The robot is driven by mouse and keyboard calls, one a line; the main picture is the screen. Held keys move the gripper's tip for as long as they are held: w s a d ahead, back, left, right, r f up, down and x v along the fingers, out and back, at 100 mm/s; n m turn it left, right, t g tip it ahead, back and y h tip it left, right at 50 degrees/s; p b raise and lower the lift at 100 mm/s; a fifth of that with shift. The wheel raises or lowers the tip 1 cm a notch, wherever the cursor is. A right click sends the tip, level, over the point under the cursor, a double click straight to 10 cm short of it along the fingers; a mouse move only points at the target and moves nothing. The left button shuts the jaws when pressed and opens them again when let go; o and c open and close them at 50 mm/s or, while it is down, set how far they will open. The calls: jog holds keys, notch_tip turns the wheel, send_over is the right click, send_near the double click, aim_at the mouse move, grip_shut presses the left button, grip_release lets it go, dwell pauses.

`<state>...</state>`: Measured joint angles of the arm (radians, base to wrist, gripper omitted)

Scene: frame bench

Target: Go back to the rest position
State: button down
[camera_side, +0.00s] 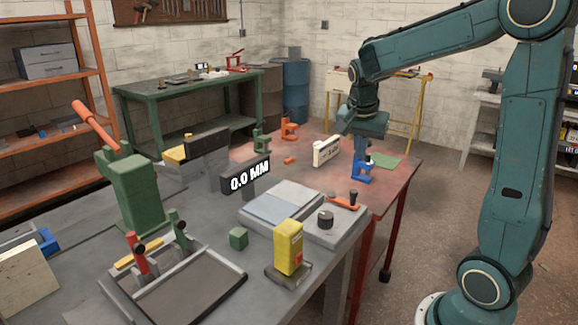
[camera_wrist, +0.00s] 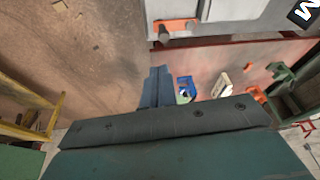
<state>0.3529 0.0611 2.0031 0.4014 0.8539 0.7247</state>
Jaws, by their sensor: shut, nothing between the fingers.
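My gripper (camera_side: 360,150) hangs from my teal arm above the right part of the bench, with its fingers pointing down. In the wrist view its two dark blue fingers (camera_wrist: 158,75) lie together, shut and empty. A blue clamp (camera_side: 363,172) stands right by the fingertips in the side view. In the wrist view the blue clamp (camera_wrist: 187,84) shows just right of the fingers; I cannot tell whether they touch.
A white block with a dark label (camera_side: 326,151), an orange clamp (camera_side: 289,130) and a green clamp (camera_side: 261,143) stand on the red bench top (camera_side: 300,175). A grey plate device (camera_side: 283,205) and yellow box (camera_side: 289,246) are nearer. Open air surrounds my arm above the bench.

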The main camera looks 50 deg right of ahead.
jog(key=s+a+r+n+t+y, duration=0.1)
jog(key=s+a+n+t, duration=0.1)
jog(key=s+a+n, duration=0.5)
jog(key=s+a+r+n+t+y, duration=0.2)
jog(key=s+a+n, duration=0.5)
jog(key=a, duration=0.6)
jog(key=shift+s+n+t, duration=0.25)
jog(key=shift+n+t, duration=0.15)
jog(key=shift+n, duration=0.7)
